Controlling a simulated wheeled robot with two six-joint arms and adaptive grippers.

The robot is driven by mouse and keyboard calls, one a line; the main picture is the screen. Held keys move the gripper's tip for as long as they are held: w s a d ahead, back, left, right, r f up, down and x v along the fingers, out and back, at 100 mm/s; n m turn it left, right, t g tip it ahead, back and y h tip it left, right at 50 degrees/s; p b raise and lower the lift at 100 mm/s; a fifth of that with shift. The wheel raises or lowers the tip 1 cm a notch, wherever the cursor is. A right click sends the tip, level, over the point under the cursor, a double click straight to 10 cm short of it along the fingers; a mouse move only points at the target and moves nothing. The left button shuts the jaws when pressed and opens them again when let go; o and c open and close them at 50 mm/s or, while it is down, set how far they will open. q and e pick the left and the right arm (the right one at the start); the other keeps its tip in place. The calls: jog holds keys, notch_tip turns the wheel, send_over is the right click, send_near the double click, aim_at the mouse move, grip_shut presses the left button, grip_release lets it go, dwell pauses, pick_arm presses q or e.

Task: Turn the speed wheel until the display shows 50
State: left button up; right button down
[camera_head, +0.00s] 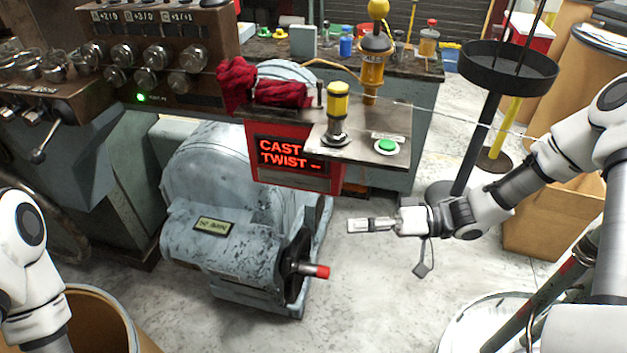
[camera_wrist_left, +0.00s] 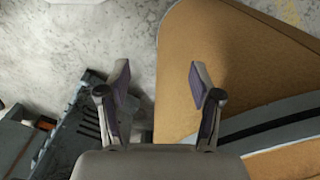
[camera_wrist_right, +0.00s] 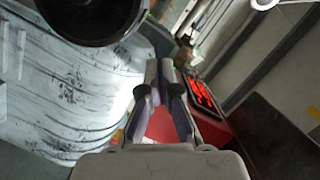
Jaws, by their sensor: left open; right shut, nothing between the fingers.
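A black handwheel (camera_head: 293,262) with a red handle (camera_head: 316,271) is on the right side of the blue-grey machine. I cannot tell if it is the speed wheel. The display (camera_head: 290,155) shows "CAST TWIST" and dashes in red; I see no number. It shows tilted in the right wrist view (camera_wrist_right: 202,95). My right gripper (camera_head: 352,225) is shut and empty, to the right of and above the handwheel, apart from it. A dark round part (camera_wrist_right: 90,20) fills the upper left of the right wrist view. My left gripper (camera_wrist_left: 158,80) is open and empty, outside the head view.
A green button (camera_head: 387,145) and a yellow-capped post (camera_head: 337,103) sit on the panel above the display. Red yarn (camera_head: 262,88) lies beside it. A black tray stand (camera_head: 508,72) is at the right. A round cardboard bin (camera_head: 95,305) is at the lower left. Concrete floor is clear below my right gripper.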

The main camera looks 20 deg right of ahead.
aim_at(313, 268)
pick_arm(q)
jog(key=b, duration=0.1)
jog(key=f+b, duration=0.1)
jog(key=b, duration=0.1)
jog(key=shift+s+a+f, duration=0.15)
jog(key=shift+s+f, duration=0.1)
pick_arm(e)
jog(key=a+f, duration=0.2)
jog(key=a, duration=0.9)
jog(key=shift+w+a+f, duration=0.15)
jog(key=shift+a+f, duration=0.05)
jog(key=shift+s+a+f, duration=0.4)
jog(key=shift+s+a, duration=0.05)
jog(key=shift+s, duration=0.15)
